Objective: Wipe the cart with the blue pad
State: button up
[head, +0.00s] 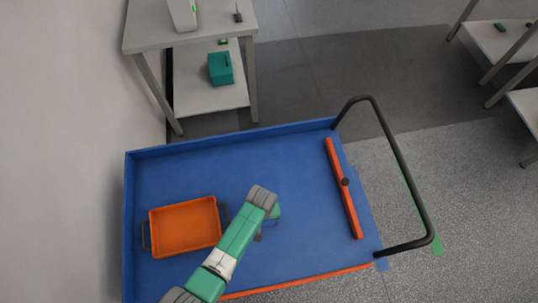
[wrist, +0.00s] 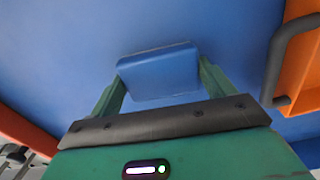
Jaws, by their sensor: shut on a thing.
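The cart (head: 300,160) has a blue top with low walls and fills the middle of the head view. My gripper (head: 270,222) is over the middle of the cart top, to the right of an orange tray. In the wrist view, the blue pad (wrist: 158,72) sits between the two green fingers of my gripper (wrist: 160,88), which is shut on it. The pad is close over the blue surface; I cannot tell whether it touches. In the head view the pad is hidden or blends with the cart.
The orange tray (head: 185,228) with dark handles stands on the cart's left part; its edge also shows in the wrist view (wrist: 302,70). An orange bar (head: 335,170) with a dark knob lies along the right end, before the black handle (head: 403,170). A grey table (head: 210,30) stands behind.

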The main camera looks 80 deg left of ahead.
notch_tip(320, 180, up, 3)
jog(key=shift+r+p, duration=0.15)
jog(key=shift+p, duration=0.7)
notch_tip(320, 180, up, 5)
jog(key=p, duration=0.5)
jog(key=shift+r, duration=0.1)
